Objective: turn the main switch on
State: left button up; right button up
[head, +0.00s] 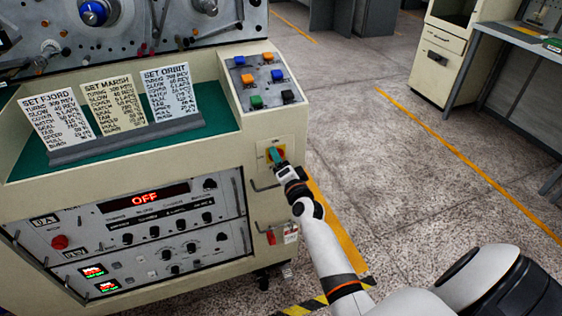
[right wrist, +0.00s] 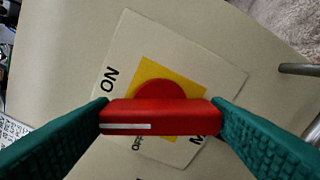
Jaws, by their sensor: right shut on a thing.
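The main switch (right wrist: 160,115) is a red bar handle on a round red hub, over a yellow square on a white plate (right wrist: 212,75). In the right wrist view, ON is at the plate's upper left and OFF is below the handle; another label is mostly hidden. The handle's white mark lies at its left end, on the side between ON and OFF. My right gripper (head: 277,158), with green fingers, is shut on the handle's two ends. It covers most of the switch in the head view. My left gripper is not in view.
The cream console's red display (head: 145,198) reads OFF. Several cards (head: 115,103) stand on its green top, beside a button panel (head: 264,80). A metal handle (right wrist: 299,69) sticks out right of the switch. The floor (head: 390,160) to the right is open.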

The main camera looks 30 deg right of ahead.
jog(key=m, duration=0.5)
jog(key=shift+m, duration=0.3)
dwell(0.4)
jog(key=o, duration=1)
jog(key=v, duration=1.2)
jog(key=shift+s+f, duration=0.1)
jog(key=shift+f, duration=0.1)
